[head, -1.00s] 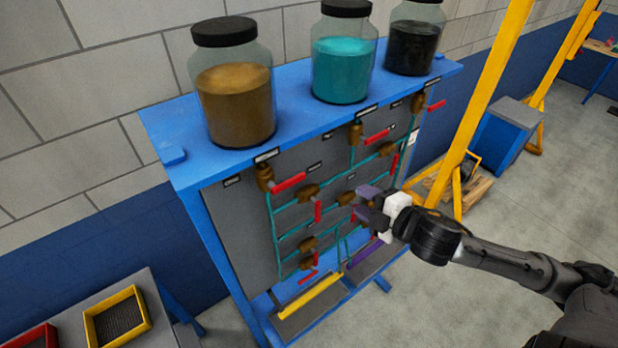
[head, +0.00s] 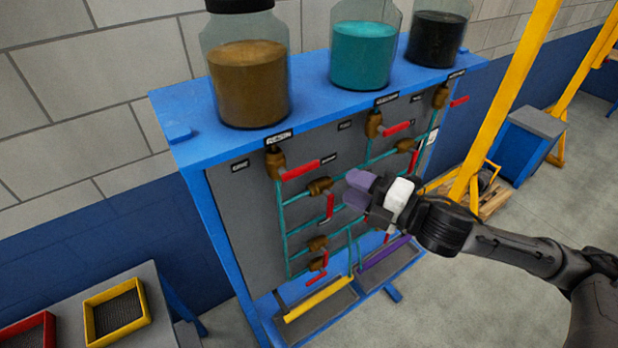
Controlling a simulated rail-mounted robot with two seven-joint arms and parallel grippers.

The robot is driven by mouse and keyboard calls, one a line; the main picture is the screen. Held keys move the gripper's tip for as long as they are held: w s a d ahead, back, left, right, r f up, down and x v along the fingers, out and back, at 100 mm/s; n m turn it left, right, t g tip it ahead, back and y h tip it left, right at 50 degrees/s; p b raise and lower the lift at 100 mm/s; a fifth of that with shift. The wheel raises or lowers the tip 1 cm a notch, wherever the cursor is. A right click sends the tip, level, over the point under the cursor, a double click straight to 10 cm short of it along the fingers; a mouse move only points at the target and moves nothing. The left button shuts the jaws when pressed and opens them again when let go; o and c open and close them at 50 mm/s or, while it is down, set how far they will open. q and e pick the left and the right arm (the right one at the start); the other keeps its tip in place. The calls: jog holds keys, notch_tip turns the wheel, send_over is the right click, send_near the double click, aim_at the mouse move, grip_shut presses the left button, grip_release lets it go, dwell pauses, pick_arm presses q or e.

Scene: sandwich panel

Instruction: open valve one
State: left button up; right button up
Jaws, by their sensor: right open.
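The blue-framed panel (head: 225,215) carries several brass valves with red handles, joined by teal pipes. The labels are too small to read, so I cannot tell which is valve one. The top-left valve (head: 275,162) has its handle (head: 301,170) sideways. The valve below it (head: 320,187) has its handle (head: 330,208) hanging down. A top-middle valve (head: 374,125) and a top-right valve (head: 441,97) also have sideways handles. My right gripper (head: 357,190), with purple fingers, is open in front of the panel's middle and hides the middle valve; contact is unclear. My left gripper is out of view.
Jars of brown (head: 248,85), teal (head: 362,55) and black (head: 437,40) contents stand on the blue top shelf. Yellow (head: 318,299) and purple (head: 386,253) bars lie below. A yellow post (head: 503,95) stands at right. A table with trays (head: 117,310) is at lower left.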

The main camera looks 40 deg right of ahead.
aim_at(311, 168)
jog(key=x, duration=0.2)
jog(key=p+x, duration=0.1)
jog(key=x, duration=0.2)
jog(key=p+x, duration=0.1)
jog(key=x, duration=0.1)
jog(key=shift+w+r, duration=0.2)
jog(key=shift+r, duration=0.05)
jog(key=shift+p+x, duration=0.5)
jog(key=shift+x, duration=0.85)
jog(key=shift+w+a+f, duration=0.1)
jog(key=shift+w, duration=0.2)
grip_shut()
